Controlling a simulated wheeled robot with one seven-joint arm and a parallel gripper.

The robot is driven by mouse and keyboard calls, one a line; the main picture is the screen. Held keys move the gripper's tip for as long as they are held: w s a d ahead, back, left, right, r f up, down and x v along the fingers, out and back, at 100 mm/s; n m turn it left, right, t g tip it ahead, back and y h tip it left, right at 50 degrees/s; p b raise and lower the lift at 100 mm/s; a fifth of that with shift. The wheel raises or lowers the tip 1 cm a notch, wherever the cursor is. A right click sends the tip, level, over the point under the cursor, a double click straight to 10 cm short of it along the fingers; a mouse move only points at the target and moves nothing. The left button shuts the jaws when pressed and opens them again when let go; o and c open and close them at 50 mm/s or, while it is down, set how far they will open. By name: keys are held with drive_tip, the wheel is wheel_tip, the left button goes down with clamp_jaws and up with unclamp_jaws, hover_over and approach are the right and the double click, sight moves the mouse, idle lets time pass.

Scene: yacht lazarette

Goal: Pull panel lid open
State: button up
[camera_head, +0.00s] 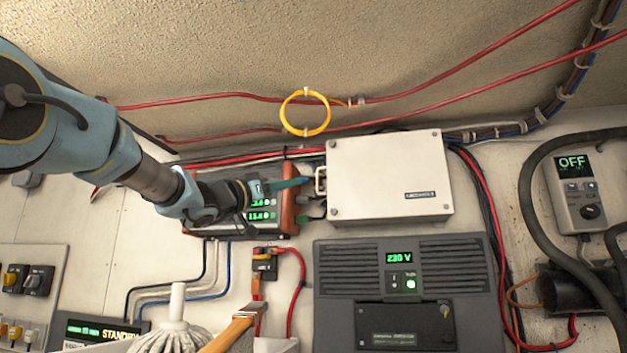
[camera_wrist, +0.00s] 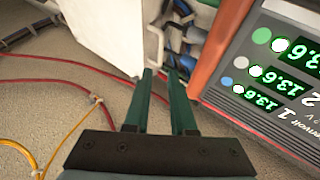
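The panel lid (camera_head: 385,175) is the white front of a box on the wall, with screws at its corners and a small dark label. It also shows in the wrist view (camera_wrist: 105,30). A white bar handle (camera_head: 320,181) stands on its left edge; in the wrist view the handle (camera_wrist: 158,45) lies just beyond the fingertips. My gripper (camera_head: 302,182) comes in from the left. In the wrist view its two green fingers (camera_wrist: 160,73) are apart with nothing visibly clamped between them. I cannot tell whether a fingertip touches the handle. I see no clear gap at the lid's edge.
An orange-edged unit with green readouts (camera_wrist: 270,75) sits close beside the handle. Cable connectors (camera_wrist: 185,40) fill the space between. Red cables and a yellow ring (camera_head: 305,131) run above. A dark 230 V unit (camera_head: 400,265) is below the lid.

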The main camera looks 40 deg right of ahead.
drive_tip(key=p+x, duration=0.3)
drive_tip(key=x, duration=0.5)
drive_tip(key=shift+r, duration=0.1)
clamp_jaws()
idle(1.2)
